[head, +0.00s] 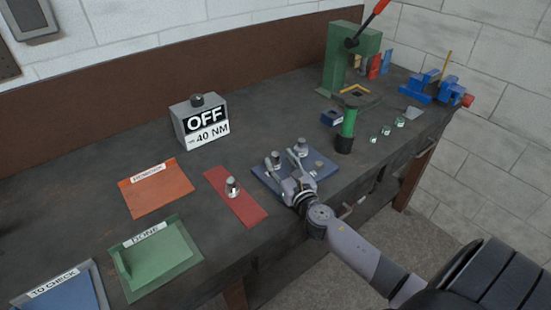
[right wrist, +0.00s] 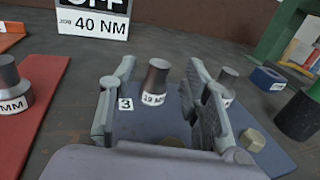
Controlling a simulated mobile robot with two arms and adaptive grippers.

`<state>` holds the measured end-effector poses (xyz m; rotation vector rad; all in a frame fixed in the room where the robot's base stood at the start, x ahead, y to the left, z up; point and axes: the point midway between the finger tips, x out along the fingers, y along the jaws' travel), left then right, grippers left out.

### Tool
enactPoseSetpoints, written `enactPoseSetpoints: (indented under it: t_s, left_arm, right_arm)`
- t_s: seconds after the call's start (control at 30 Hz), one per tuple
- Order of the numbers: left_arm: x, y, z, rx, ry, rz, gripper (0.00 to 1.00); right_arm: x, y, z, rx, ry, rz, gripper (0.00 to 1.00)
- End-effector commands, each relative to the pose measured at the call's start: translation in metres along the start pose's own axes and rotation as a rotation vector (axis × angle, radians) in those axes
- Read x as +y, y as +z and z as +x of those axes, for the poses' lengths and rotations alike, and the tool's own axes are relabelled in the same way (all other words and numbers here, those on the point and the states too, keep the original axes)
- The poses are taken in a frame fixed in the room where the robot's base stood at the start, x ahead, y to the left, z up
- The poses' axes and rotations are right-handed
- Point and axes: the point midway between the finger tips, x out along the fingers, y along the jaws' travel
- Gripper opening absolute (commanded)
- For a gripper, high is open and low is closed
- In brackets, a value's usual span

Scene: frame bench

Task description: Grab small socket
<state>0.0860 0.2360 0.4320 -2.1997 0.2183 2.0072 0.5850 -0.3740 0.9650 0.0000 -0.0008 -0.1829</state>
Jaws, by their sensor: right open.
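My right gripper (head: 288,170) is open and low over the front of a blue plate (head: 328,166). In the right wrist view its two fingers (right wrist: 160,66) frame a grey metal socket (right wrist: 155,80) labelled what looks like 19 MM; I cannot tell whether it is fully between the fingertips. A second socket (right wrist: 228,82) stands to the right, partly hidden by the right finger. Both stand upright on the plate. A third socket (head: 232,188) stands on a red mat (head: 250,210), left of the gripper. Which is smallest is hard to tell. My left gripper is not in view.
A grey box (head: 201,121) reading OFF and 40 NM stands behind. Orange (head: 157,190), green (head: 160,260) and blue (head: 60,292) trays lie left. A green cylinder (head: 348,124) and green press (head: 338,60) stand right. Brass-coloured nuts (right wrist: 253,140) sit on the plate.

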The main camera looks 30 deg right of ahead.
Motion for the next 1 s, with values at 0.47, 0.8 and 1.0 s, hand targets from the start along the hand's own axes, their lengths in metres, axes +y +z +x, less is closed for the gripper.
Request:
enactPoseSetpoints:
  t_s: [0.47,0.8,1.0]
  left_arm:
    - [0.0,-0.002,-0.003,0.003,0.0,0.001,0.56]
    - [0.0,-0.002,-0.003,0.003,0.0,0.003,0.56]
    - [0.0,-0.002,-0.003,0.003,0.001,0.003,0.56]
  right_arm:
    - [0.0,0.0,0.022,0.0,0.001,0.0,0.42]
    - [0.0,0.0,0.022,0.0,0.0,0.0,0.2]
    - [0.0,0.0,0.022,0.0,0.0,0.0,0.06]
